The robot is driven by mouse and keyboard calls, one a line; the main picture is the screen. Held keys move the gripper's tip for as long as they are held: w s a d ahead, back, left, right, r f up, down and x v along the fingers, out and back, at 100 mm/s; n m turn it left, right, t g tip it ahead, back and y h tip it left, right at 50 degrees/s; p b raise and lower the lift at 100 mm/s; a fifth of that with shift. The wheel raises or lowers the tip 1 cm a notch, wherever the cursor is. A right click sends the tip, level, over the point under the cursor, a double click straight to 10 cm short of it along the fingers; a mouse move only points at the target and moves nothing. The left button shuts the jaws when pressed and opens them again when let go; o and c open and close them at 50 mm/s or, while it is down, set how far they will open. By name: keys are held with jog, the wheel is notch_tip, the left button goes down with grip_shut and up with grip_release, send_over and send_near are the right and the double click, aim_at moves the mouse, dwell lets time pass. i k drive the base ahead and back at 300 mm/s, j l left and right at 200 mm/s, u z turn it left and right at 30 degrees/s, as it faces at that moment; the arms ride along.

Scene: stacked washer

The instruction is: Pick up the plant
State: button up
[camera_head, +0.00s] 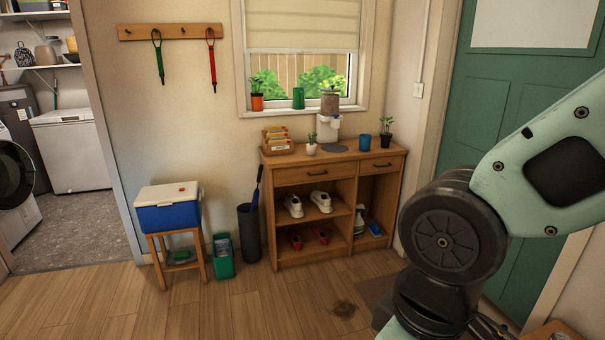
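Three potted plants show in the head view. One plant in an orange pot (257,101) stands on the left of the windowsill. A small plant in a white pot (311,149) stands on the wooden cabinet, left of centre. A plant in a black pot (386,140) stands near the right end of the cabinet top. I cannot tell which of them the task names. My arm fills the right side of the view, well in front of the cabinet. My gripper is outside the picture.
A blue cooler (168,216) on a stool, a green bin (223,257) and a dark umbrella stand (249,232) stand left. The wooden floor in front is mostly clear.

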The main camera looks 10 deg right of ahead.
aim_at(386, 137)
jog(key=i+l, duration=0.1)
jog(key=i, duration=0.85)
jog(key=i+l, duration=0.1)
jog(key=i, duration=0.9)
jog(key=i+l+z, duration=0.1)
jog(key=i+z, duration=0.25)
jog(key=i, duration=0.15)
jog(key=i+z, duration=0.35)
jog(key=i+j+z, duration=0.25)
jog(key=i+z, duration=0.15)
jog(key=i, duration=0.2)
jog(key=i+j+z, duration=0.45)
jog(key=i+z, duration=0.15)
jog(key=i+j+z, duration=0.25)
jog(key=i, duration=0.15)
